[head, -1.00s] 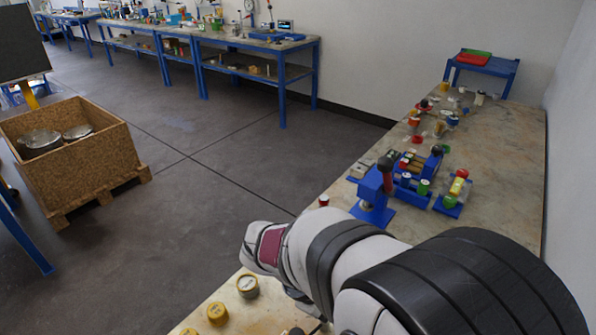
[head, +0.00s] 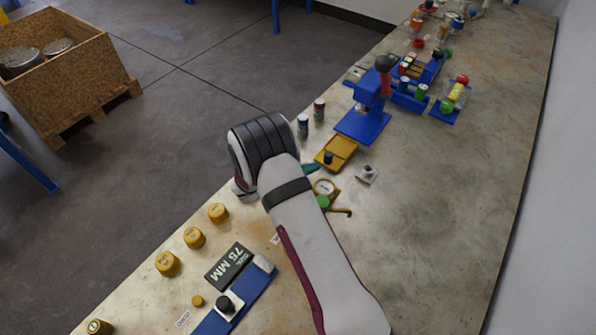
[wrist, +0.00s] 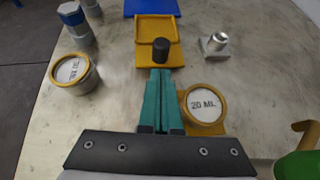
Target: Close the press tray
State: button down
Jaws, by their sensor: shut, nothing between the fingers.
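The press (head: 370,105) is blue with a red-and-black handle. Its yellow tray (head: 345,147) juts out from the blue base toward my gripper. In the wrist view the tray (wrist: 146,56) lies straight ahead, with the blue base (wrist: 150,7) behind it. A black knob (head: 328,158) stands on the tray's near end; it also shows in the wrist view (wrist: 161,50). My gripper (wrist: 160,74) has teal fingers, shut and empty, with tips just short of the knob. I cannot tell whether they touch it. In the head view my arm hides most of the gripper (head: 312,168).
A vessel marked 20 ML (wrist: 203,104) is close right of my fingers; another vessel (wrist: 73,73) is on the left. A small metal piece (wrist: 214,43) sits right of the tray. Two capped cylinders (head: 303,124) (head: 319,109) stand left of the press. The bench's right side is clear.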

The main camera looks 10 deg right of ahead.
jog(key=shift+w+d, duration=0.75)
jog(key=shift+d, duration=0.3)
